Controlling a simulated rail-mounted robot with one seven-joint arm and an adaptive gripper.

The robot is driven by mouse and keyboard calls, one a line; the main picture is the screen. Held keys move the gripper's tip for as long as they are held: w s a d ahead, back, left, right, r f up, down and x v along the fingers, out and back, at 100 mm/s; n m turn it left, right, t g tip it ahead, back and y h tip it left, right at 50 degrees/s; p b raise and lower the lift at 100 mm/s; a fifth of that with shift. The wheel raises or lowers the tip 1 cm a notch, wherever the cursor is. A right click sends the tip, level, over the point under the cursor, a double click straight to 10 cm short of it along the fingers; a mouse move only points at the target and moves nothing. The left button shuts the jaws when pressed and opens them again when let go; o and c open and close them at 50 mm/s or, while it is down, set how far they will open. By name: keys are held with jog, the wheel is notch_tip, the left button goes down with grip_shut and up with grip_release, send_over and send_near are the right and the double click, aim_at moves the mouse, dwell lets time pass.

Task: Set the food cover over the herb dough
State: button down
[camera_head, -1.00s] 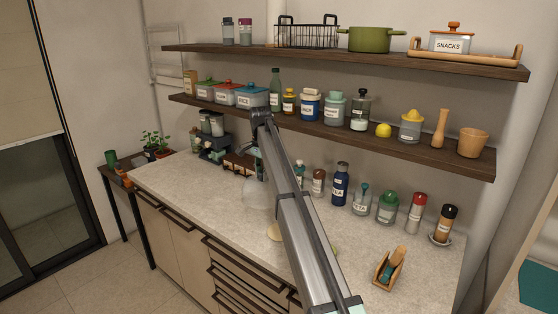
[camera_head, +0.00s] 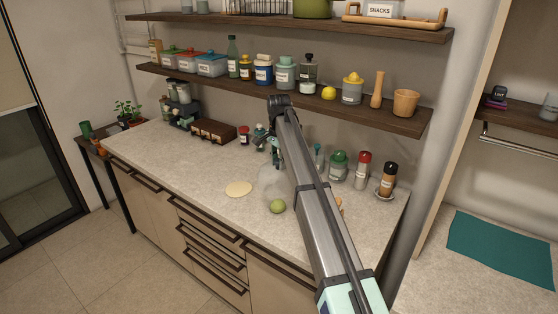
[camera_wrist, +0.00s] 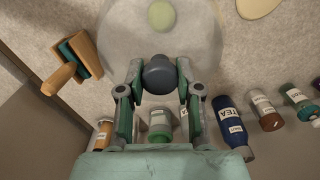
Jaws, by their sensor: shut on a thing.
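The food cover is a clear dome with a dark round knob; it hangs below my gripper in the head view (camera_head: 272,182). My gripper (camera_wrist: 160,82) is shut on the knob (camera_wrist: 160,72), one finger on each side. The herb dough, a green ball (camera_head: 277,206), lies on the counter, just below the dome's lower edge in the head view. In the wrist view the green dough (camera_wrist: 161,15) shows within the dome's see-through outline. I cannot tell how high the rim is above the counter.
A pale flat dough disc (camera_head: 239,188) lies left of the green ball. Jars, including a blue tea bottle (camera_wrist: 229,122), line the counter's back. A wooden holder (camera_wrist: 75,62) also stands on the counter. The front left counter is clear.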

aim_at(278, 168)
jog(key=shift+w+a+f, duration=0.1)
jog(key=shift+a+f, duration=0.1)
jog(key=shift+f, duration=0.25)
jog(key=shift+f+b, duration=1.35)
jog(key=shift+f, duration=1.1)
jog(key=shift+f+b, duration=0.8)
jog(key=shift+f, duration=2.45)
jog(key=shift+f, duration=0.15)
jog(key=c, duration=0.7)
grip_release()
jog(key=shift+r+p, duration=1.9)
jog(key=shift+r, duration=2.1)
